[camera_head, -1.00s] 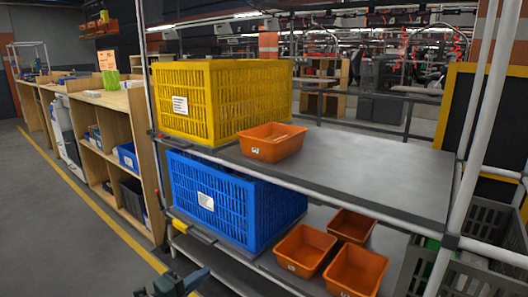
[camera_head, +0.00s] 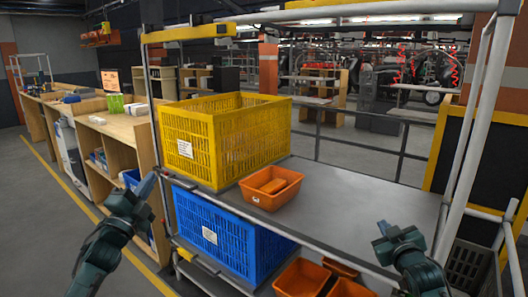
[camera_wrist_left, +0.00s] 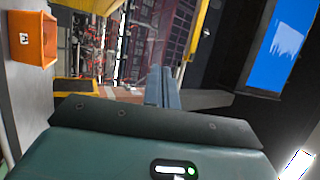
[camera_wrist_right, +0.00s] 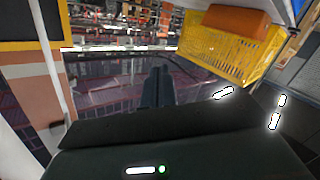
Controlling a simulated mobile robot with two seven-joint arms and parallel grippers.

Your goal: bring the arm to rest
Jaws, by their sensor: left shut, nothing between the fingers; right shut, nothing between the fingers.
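My left gripper (camera_head: 146,187) is at the left of the head view, in front of the rack's left post, with its fingers pointing up. In the left wrist view its fingers (camera_wrist_left: 162,88) are together and hold nothing. My right gripper (camera_head: 382,228) is at the right of the head view, in front of the upper shelf's front edge. In the right wrist view its fingers (camera_wrist_right: 156,88) are together and empty. Neither gripper visibly holds any object.
The upper shelf (camera_head: 350,200) bears a yellow crate (camera_head: 190,148) and an orange bin (camera_head: 262,197) with something orange inside. A blue crate (camera_head: 205,235) and several orange bins (camera_head: 300,280) stand below. A wooden bench (camera_head: 125,125) is at left; the shelf's right part is bare.

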